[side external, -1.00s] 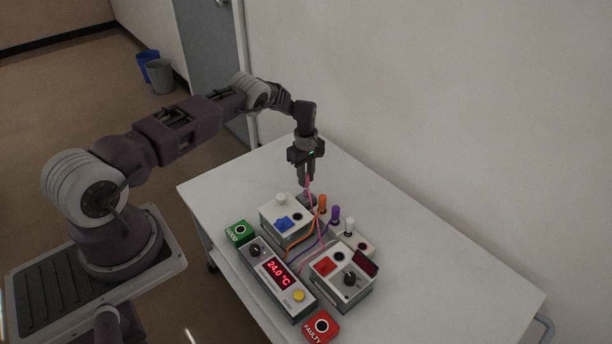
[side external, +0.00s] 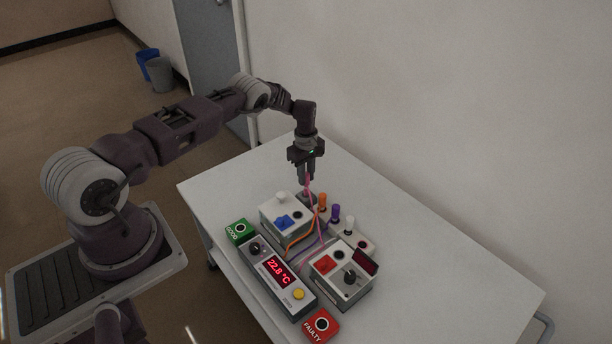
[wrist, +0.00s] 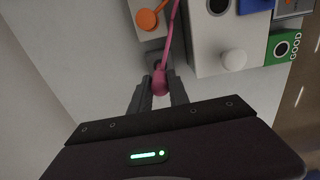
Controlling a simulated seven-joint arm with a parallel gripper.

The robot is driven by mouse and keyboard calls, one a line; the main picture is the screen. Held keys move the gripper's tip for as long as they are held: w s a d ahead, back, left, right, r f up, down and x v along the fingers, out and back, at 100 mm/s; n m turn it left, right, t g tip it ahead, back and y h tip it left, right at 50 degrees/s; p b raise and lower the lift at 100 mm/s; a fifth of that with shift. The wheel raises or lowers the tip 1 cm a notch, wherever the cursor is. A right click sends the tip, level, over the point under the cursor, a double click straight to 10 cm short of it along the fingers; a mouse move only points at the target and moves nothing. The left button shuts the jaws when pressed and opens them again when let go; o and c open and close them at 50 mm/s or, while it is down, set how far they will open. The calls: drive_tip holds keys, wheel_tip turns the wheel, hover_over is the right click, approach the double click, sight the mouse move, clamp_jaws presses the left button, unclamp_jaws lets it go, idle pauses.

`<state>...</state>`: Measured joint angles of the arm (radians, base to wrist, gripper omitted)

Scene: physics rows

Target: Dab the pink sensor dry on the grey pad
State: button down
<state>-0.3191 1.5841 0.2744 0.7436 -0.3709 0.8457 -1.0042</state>
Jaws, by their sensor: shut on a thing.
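The pink sensor (wrist: 160,80) is held between the two fingers of my gripper (wrist: 159,92) in the wrist view, its pink cable running up and away. In the side view my gripper (side external: 306,183) points down behind the white-topped box, and the pink cable (side external: 318,220) trails toward the meter. A small grey patch, seemingly the grey pad (wrist: 152,58), lies just beyond the fingertips in the wrist view. The sensor's tip is hidden, so I cannot tell whether it touches the pad.
A meter (side external: 277,275) reads 22.8 °C. Orange (side external: 322,202), purple (side external: 335,214) and white (side external: 349,225) handles stand in a row. A box with a blue patch (side external: 284,222), a red-patched box (side external: 344,274), a green GOOD block (side external: 239,232) and a red FAULTY block (side external: 321,326) crowd nearby. The table's right side is clear.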

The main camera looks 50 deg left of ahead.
drive_tip(key=shift+s, duration=0.1)
idle(0.5)
drive_tip(key=shift+r, duration=2.95)
